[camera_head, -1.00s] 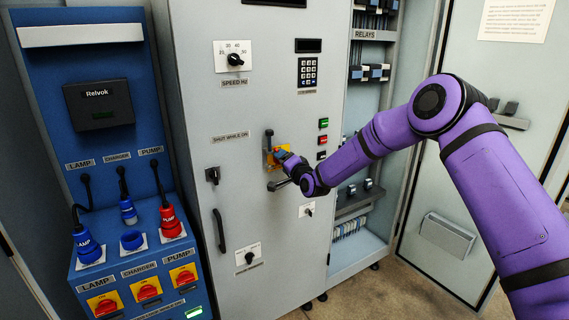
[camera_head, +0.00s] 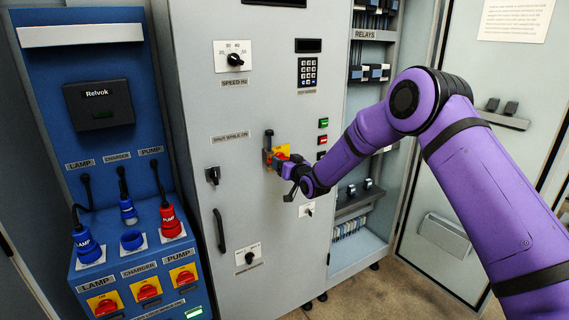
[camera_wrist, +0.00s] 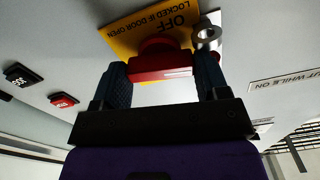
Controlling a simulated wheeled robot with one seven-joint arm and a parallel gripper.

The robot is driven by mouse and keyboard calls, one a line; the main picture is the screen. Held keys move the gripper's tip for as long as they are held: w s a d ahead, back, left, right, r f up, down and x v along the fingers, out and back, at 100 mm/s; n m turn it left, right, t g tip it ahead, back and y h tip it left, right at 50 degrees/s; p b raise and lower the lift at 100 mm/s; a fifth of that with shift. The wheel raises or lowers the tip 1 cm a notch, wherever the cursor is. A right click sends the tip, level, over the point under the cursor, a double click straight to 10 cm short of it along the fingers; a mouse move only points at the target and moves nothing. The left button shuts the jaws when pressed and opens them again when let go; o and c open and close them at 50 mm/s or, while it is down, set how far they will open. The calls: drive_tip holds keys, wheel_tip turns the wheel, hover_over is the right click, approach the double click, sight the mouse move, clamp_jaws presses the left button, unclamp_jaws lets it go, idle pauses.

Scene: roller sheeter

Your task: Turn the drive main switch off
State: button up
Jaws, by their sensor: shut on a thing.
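The drive main switch is a red rotary knob (camera_wrist: 160,62) on a yellow plate (camera_wrist: 128,33). The plate's lettering, OFF and LOCKED IF DOOR OPEN, appears upside down in the wrist view. My gripper (camera_wrist: 161,76) is shut on the red knob, with one dark finger on each side of it. In the head view the yellow plate (camera_head: 283,149) sits on the grey cabinet door, and my gripper (camera_head: 279,160) partly covers the knob. The knob's exact pointing direction is hard to tell.
A metal ring (camera_wrist: 206,33) sits close to the plate, beside a fingertip. Green (camera_head: 323,123) and red (camera_head: 322,140) buttons are right of the switch. A black door handle (camera_head: 219,231) is lower left. The blue panel (camera_head: 110,148) stands at left; relay cabinet space opens at right.

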drive_tip(key=shift+n, duration=1)
drive_tip(key=o, duration=0.9)
drive_tip(key=shift+o, duration=0.2)
drive_tip(key=v, duration=1)
drive_tip(key=shift+s+d, duration=0.25)
drive_tip(key=shift+s, duration=0.1)
